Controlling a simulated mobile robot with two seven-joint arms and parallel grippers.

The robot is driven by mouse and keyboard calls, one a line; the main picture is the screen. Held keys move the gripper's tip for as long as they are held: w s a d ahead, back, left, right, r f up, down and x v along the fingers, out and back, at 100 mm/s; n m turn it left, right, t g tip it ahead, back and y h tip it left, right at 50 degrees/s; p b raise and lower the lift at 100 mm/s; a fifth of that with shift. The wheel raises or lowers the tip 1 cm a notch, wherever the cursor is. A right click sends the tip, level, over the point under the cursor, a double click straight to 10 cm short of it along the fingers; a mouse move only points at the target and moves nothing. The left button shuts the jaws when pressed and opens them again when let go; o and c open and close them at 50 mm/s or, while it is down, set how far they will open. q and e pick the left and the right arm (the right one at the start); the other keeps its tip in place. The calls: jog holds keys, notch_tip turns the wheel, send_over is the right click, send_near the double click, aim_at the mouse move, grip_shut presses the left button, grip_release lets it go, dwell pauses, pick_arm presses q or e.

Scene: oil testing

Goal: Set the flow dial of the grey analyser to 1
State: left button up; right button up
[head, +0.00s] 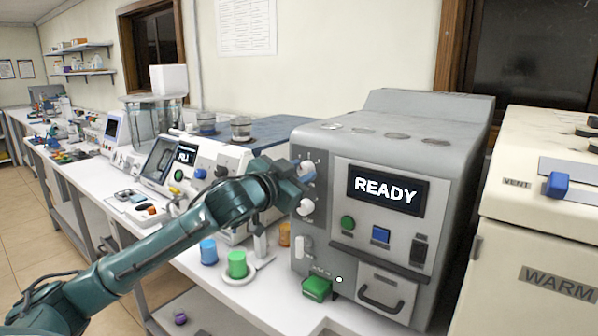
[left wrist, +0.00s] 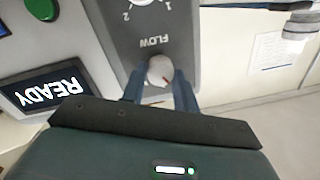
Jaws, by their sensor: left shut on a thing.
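The grey analyser (head: 340,140) stands on the bench with its screen reading READY. Its front has two white dials, one above the other. My left gripper (head: 298,176) is at the upper dial. In the left wrist view, which is upside down, its fingers are shut around a white dial (left wrist: 160,70) with a red mark. The word FLOW is printed right beside this dial, so I take it as the flow dial. The red mark points to the lower right of that picture.
A green button (head: 347,223), a blue button (head: 380,235) and a black switch (head: 418,250) sit under the screen (head: 388,191). A green block (head: 317,288) is below the dials. Blue and green pots (head: 237,264) stand on the bench under my arm. A cream WARM cabinet (head: 540,200) is at right.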

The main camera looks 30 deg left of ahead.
pick_arm(q)
jog(key=shift+n+p, duration=0.35)
jog(key=shift+n, duration=1.25)
pick_arm(e)
jog(key=shift+d+r, duration=0.1)
jog(key=shift+d, duration=0.3)
pick_arm(q)
jog(key=shift+p, duration=0.3)
jog(key=o, duration=1)
jog(key=shift+c, duration=0.2)
pick_arm(e)
jog(key=shift+s+a, duration=0.1)
jog(key=shift+s, duration=0.1)
pick_arm(q)
jog(key=shift+s, duration=0.1)
